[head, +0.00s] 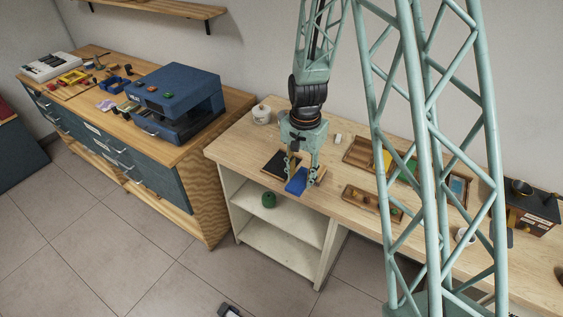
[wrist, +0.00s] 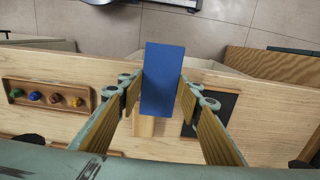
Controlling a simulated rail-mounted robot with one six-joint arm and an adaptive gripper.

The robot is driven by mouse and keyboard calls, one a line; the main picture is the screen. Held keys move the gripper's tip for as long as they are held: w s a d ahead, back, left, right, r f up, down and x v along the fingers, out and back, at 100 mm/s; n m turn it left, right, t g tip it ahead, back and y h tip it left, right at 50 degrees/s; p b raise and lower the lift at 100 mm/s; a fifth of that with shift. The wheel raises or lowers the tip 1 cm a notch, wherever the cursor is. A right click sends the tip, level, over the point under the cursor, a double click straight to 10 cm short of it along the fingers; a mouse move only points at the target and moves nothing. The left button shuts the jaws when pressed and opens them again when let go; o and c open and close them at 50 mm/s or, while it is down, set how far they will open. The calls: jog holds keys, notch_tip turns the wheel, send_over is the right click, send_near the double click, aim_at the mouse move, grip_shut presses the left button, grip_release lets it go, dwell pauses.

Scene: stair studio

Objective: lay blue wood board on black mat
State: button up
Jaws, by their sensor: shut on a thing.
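The blue wood board (head: 297,182) is between the fingers of my gripper (head: 301,176), near the front edge of the wooden counter. In the wrist view the board (wrist: 163,75) stands out between both fingertips (wrist: 160,90), and my gripper is shut on it. In that view its far end overlaps the counter's front edge. The black mat (head: 277,161) lies on the counter just left of the board in the head view. In the wrist view the mat (wrist: 224,108) is right of the board, partly hidden by a finger. The board is beside the mat, not over it.
A pale wood block (wrist: 143,127) shows just behind the board. A wooden tray with several coloured knobs (wrist: 48,96) lies to one side. A white lidded pot (head: 262,114) stands at the back left. A blue machine (head: 175,100) is on the neighbouring bench.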

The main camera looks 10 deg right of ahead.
jog(key=p, duration=0.2)
send_over(282, 164)
jog(key=shift+s+f, duration=0.1)
jog(key=shift+f, duration=0.6)
jog(key=shift+f, duration=0.1)
jog(key=shift+f, duration=1.65)
jog(key=shift+f, duration=0.2)
jog(key=o, duration=0.8)
jog(key=shift+o, duration=0.2)
jog(key=shift+r, duration=0.15)
